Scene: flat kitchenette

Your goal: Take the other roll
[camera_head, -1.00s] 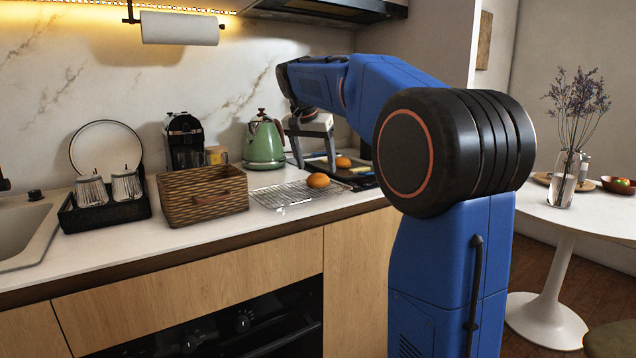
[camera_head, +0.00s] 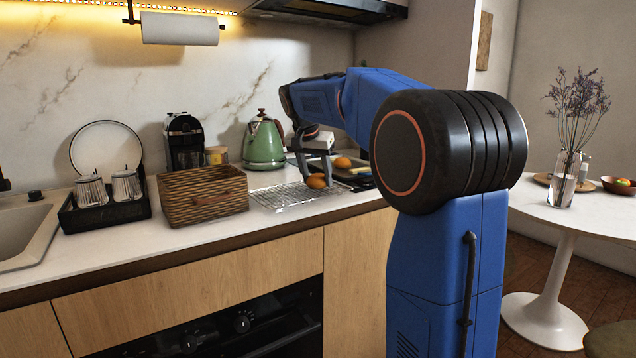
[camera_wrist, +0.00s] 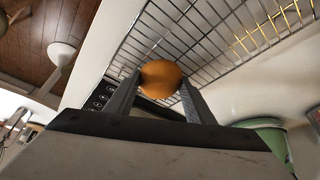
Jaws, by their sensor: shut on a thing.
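My gripper (camera_head: 318,168) is over the right end of the wire cooling rack (camera_head: 284,198), shut on a golden-brown roll (camera_head: 316,182). In the wrist view the roll (camera_wrist: 160,79) sits between the two fingertips, with the rack's wires behind it. I cannot tell whether the roll still touches the rack. A second roll (camera_head: 343,162) lies behind and to the right, on the dark board or tray (camera_head: 352,173), partly hidden by the gripper.
A wicker basket (camera_head: 203,196) stands just left of the rack. A green kettle (camera_head: 264,143) stands behind the rack. A black rack with glasses (camera_head: 104,208) is farther left by the sink. The counter's front strip is clear.

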